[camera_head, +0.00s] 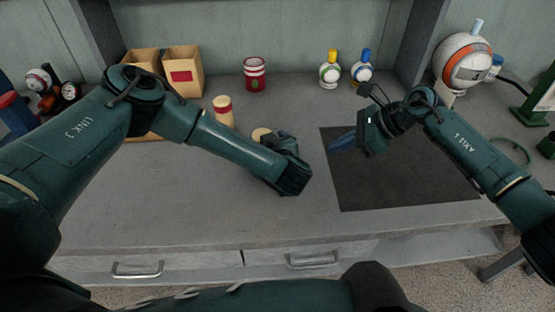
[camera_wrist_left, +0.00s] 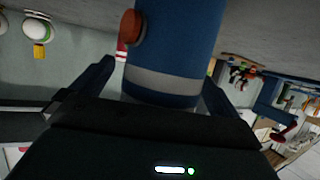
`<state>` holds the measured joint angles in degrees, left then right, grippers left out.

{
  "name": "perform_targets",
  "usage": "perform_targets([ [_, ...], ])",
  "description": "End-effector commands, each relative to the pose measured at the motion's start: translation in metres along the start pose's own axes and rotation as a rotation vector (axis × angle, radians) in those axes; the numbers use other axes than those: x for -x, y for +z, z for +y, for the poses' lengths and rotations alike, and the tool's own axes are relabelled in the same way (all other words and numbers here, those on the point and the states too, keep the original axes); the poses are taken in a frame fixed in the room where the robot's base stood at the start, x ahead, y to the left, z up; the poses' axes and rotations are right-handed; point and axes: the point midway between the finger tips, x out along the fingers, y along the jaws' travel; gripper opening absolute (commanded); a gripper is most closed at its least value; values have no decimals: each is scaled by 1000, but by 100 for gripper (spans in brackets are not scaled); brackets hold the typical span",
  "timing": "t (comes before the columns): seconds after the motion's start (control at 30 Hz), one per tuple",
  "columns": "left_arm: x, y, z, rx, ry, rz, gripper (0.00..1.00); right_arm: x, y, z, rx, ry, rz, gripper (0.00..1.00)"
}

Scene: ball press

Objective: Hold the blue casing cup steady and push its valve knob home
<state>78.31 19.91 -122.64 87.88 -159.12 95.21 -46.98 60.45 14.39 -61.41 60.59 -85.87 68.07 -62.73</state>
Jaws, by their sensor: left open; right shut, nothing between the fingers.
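In the left wrist view the blue casing cup (camera_wrist_left: 178,40) fills the top middle, with a grey band around it and an orange-red valve knob (camera_wrist_left: 131,27) on its side. The fingers of my left gripper (camera_wrist_left: 158,80) are open on either side of the cup; contact cannot be told. In the head view my left gripper (camera_head: 286,143) is partly hidden by its own wrist. A pale round top (camera_head: 262,134) shows beside it, and I cannot tell whether it belongs to the cup. My right gripper (camera_head: 343,142) is shut and empty above the dark mat, its fingers pointing left.
The dark mat (camera_head: 400,185) lies on the grey counter. A cream bottle with a red band (camera_head: 223,111) stands behind my left arm. A red-and-white can (camera_head: 254,75), two small bottles (camera_head: 330,70) and cardboard bins (camera_head: 183,74) stand at the back. The front middle counter is clear.

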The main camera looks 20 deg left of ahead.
Motion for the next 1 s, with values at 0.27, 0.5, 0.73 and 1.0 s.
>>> perform_targets([
  [0.27, 0, 0, 0, 0, 0, 0, 100, 0, 0, 0, 0, 0, 0, 0],
  [0.5, 0, 0, 0, 0, 0, 0, 100, 0, 0, 0, 0, 0, 0, 0],
  [0.73, 5, 0, 1, 0, 1, -1, 100, 0, 0, 0, 0, 0, 0, 0],
  [1.0, 54, 0, 2, -1, 6, -1, 100, 0, 0, 0, 0, 0, 0, 0],
])
